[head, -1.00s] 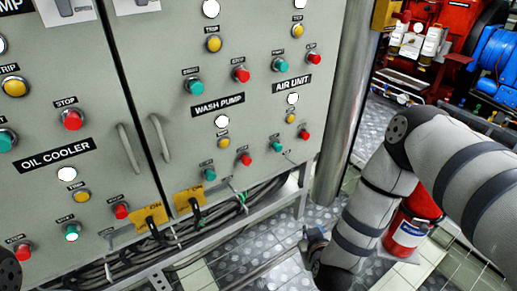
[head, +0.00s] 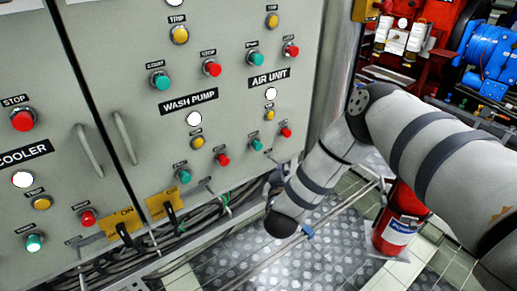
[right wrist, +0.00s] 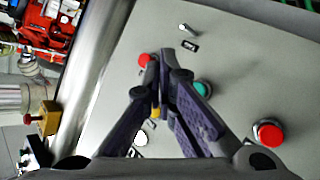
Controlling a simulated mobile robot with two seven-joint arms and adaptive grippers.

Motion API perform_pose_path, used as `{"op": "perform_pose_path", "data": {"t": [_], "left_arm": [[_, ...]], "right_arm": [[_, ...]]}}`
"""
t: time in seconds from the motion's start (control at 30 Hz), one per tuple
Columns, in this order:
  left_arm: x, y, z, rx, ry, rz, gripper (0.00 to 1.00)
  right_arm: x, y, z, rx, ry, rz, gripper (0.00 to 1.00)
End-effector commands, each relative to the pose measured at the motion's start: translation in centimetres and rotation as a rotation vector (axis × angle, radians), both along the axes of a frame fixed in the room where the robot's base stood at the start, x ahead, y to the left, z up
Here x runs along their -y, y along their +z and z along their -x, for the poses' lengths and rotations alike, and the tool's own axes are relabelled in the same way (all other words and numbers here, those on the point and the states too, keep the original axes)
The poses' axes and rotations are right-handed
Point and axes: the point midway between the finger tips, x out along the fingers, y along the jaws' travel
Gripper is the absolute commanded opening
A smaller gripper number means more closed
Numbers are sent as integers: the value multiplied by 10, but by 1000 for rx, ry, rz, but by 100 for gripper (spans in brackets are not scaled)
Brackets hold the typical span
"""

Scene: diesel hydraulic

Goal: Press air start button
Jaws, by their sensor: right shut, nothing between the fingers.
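The air unit label (head: 269,78) is on the grey panel in the head view. Below it are a white lamp, a yellow button, a red button (head: 286,132) and a green button (head: 257,144), at lower left of the group. In the right wrist view the green button (right wrist: 203,88) shows just right of my right gripper (right wrist: 163,62), which is shut and empty. The red button (right wrist: 145,60) is left of the fingertips. The fingers cover part of the panel; contact cannot be told. In the head view the fingers cannot be made out beyond my right forearm.
The wash pump group with its label (head: 188,102) is left of the air unit group. Panel handles (head: 124,138) and yellow tags (head: 162,203) stick out farther left. Cables run below the panel. A red fire extinguisher (head: 401,222) stands on the floor at right.

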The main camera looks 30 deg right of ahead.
Motion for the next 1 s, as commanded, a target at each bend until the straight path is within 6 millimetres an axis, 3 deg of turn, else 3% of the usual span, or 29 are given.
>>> {"op": "perform_pose_path", "data": {"t": [0.3, 0.5, 1.0], "left_arm": [[0, -30, 17, -54, 0, 1, 61], [0, -38, 21, -66, 0, 0, 61], [0, -39, 22, -68, 0, 0, 61]], "right_arm": [[-4, -7, -46, -3, 0, -2, 0], [-6, -4, -69, -2, 1, 1, 0], [-6, -1, -77, -1, 0, -1, 0]]}}
